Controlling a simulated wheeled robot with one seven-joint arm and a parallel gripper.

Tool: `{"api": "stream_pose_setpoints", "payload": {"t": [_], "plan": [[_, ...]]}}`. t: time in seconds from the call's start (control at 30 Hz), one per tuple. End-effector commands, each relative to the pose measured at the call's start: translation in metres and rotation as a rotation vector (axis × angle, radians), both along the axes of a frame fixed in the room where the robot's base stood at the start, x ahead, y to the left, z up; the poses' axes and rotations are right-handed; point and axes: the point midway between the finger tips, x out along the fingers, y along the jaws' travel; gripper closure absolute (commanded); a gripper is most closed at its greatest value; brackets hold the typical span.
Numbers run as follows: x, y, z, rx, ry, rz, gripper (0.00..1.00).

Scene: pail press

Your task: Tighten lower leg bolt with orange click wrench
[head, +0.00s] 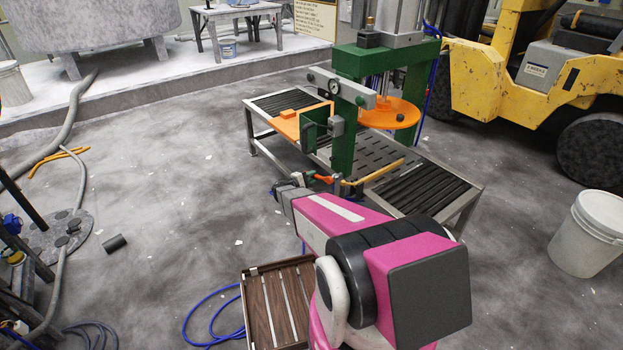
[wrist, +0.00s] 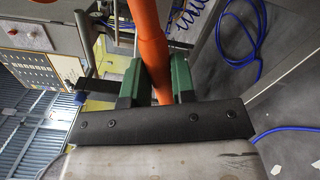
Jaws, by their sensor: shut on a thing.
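In the wrist view, my gripper (wrist: 160,85) has its green fingers closed around the orange handle of the click wrench (wrist: 151,35). The handle runs up out of the top of that view, so the wrench's head is hidden there. In the head view, a short orange part of the wrench (head: 323,179) shows just beyond my gripper (head: 304,180), low beside the near green leg of the press (head: 343,140). The lower leg bolt cannot be made out, and I cannot tell whether the wrench touches it.
The press stands over a roller table (head: 455,180) with an orange disc (head: 390,113) under its ram. A yellow bar (head: 375,172) juts near the leg. A slatted wooden crate (head: 259,310), a white bucket (head: 588,235) and a yellow forklift (head: 480,85) stand around. Floor at left is mostly open.

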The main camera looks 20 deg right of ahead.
Motion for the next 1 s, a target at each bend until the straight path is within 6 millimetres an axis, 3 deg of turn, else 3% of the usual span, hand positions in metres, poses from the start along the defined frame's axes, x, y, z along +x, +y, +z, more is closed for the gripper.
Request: {"api": "stream_pose_setpoints", "payload": {"t": [1.0], "plan": [[0.007,-0.019,0.001,-0.002,-0.001,0.0,1.0]]}}
